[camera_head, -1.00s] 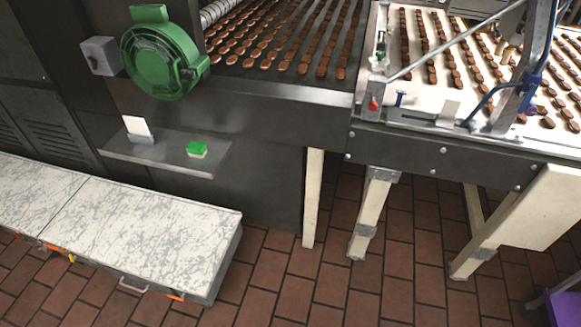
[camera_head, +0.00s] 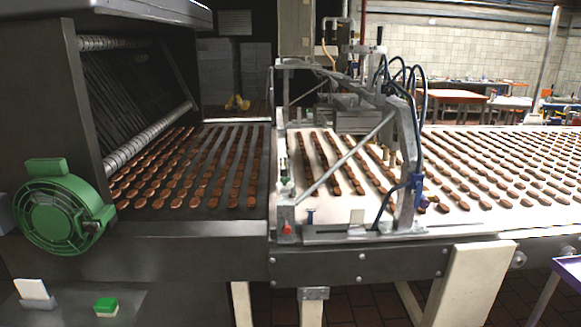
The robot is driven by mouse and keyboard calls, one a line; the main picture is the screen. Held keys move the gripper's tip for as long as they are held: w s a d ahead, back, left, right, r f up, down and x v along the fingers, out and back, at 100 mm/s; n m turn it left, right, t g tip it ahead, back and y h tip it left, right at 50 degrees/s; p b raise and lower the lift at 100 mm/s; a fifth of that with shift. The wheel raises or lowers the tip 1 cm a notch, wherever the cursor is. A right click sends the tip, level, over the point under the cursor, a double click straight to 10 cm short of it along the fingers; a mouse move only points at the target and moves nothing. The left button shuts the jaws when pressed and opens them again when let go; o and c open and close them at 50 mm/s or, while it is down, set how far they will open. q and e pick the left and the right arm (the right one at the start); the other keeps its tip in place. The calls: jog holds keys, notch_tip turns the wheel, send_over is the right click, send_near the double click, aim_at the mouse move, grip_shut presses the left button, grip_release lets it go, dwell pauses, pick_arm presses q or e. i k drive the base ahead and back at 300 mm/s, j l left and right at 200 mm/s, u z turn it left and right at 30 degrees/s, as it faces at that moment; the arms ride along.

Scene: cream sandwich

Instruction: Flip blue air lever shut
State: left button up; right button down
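A small blue lever-like part (camera_head: 310,216) stands upright on the front rail of the conveyor machine, just right of a red knob (camera_head: 287,229). Another blue fitting (camera_head: 416,181) sits on the grey metal post at the right of the machine's frame, among dark hoses. I cannot tell for certain which blue part is the air lever, nor whether it is open or shut. Neither of my grippers is in view.
The conveyor (camera_head: 480,190) carries rows of brown biscuits. A green blower (camera_head: 62,212) is at the left, above a shelf with a green-topped block (camera_head: 106,306). A pale leg (camera_head: 470,283) stands below the machine. A purple-topped table (camera_head: 570,270) is at the lower right.

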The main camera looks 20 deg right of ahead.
aim_at(419, 184)
jog(key=z, duration=1.35)
